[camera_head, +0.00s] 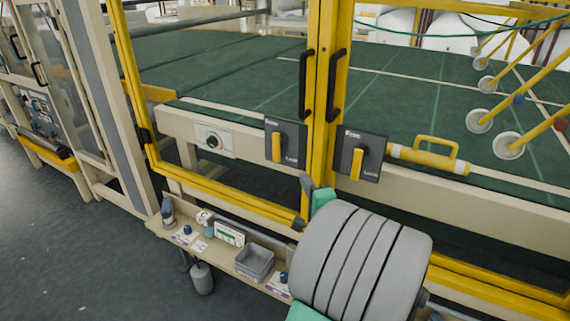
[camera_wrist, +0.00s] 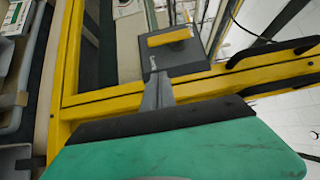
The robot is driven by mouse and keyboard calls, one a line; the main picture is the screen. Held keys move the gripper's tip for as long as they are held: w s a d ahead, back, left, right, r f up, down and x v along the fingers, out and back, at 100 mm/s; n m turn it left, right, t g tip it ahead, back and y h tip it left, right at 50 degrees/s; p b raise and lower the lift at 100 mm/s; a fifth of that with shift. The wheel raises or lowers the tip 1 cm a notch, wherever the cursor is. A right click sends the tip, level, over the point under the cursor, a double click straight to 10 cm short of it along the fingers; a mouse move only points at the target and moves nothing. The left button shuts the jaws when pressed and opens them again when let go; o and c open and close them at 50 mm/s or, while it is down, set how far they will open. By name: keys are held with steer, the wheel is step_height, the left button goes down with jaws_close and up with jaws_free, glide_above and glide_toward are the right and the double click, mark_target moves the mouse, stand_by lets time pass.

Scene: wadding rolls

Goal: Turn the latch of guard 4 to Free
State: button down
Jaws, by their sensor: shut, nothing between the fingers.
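Two dark latch plates flank the yellow door posts in the head view, marked Free at the top and Lock at the lower right. The left latch (camera_head: 277,146) and the right latch (camera_head: 356,163) have yellow handles standing roughly upright. No guard number is readable. My gripper (camera_head: 307,184), with teal body and dark fingertips, is shut and empty, just below the plates and between them. In the wrist view my gripper (camera_wrist: 160,90) points at a latch plate with a yellow handle (camera_wrist: 170,37), apparently the left one. Whether the tips touch the plate is unclear.
Black door handles (camera_head: 306,84) stand above the latches. A yellow grab handle (camera_head: 436,150) is right of the right latch, a knob panel (camera_head: 212,140) left. A cream shelf (camera_head: 215,255) with a grey tray (camera_head: 255,262) and small items runs below. The floor at left is clear.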

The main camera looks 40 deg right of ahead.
mark_target(276, 148)
steer(key=w, duration=0.3)
steer(key=w+d+p, duration=0.1)
steer(key=w, duration=0.6)
steer(key=shift+w+d+p, duration=0.25)
steer(key=shift+d+p, duration=0.15)
steer(key=shift+f+b, duration=0.25)
steer(key=shift+b, duration=0.15)
